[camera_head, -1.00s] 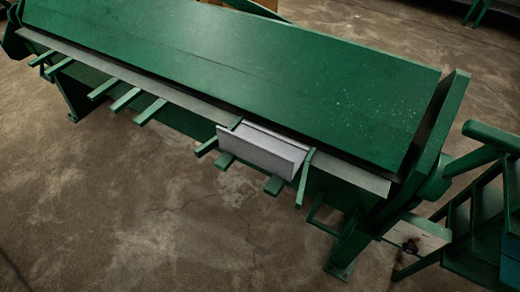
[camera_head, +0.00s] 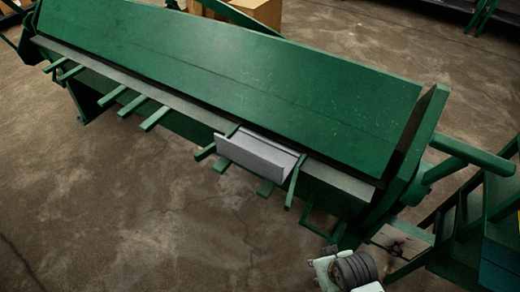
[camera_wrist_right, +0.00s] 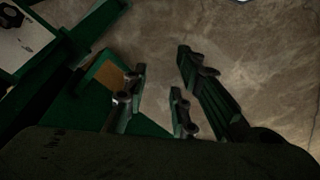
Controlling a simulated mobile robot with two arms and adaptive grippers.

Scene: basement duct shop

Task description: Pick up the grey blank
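The grey blank (camera_head: 255,154) is a light grey, bent-looking sheet piece. It lies at the front edge of the green bending machine (camera_head: 240,85), over short green support arms, right of the middle in the head view. My right gripper (camera_head: 322,272) shows at the bottom of the head view, below and to the right of the blank and well apart from it. In the right wrist view its dark fingers (camera_wrist_right: 155,95) stand apart with nothing between them. I cannot make out the blank in the right wrist view. My left gripper is not in view.
Several green arms (camera_head: 158,118) stick out from the machine's front. A green stepped frame (camera_head: 470,220) stands at the right, near a small pale board (camera_head: 402,241). A cardboard box (camera_head: 266,13) is behind the machine. The concrete floor (camera_head: 130,220) in front is clear.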

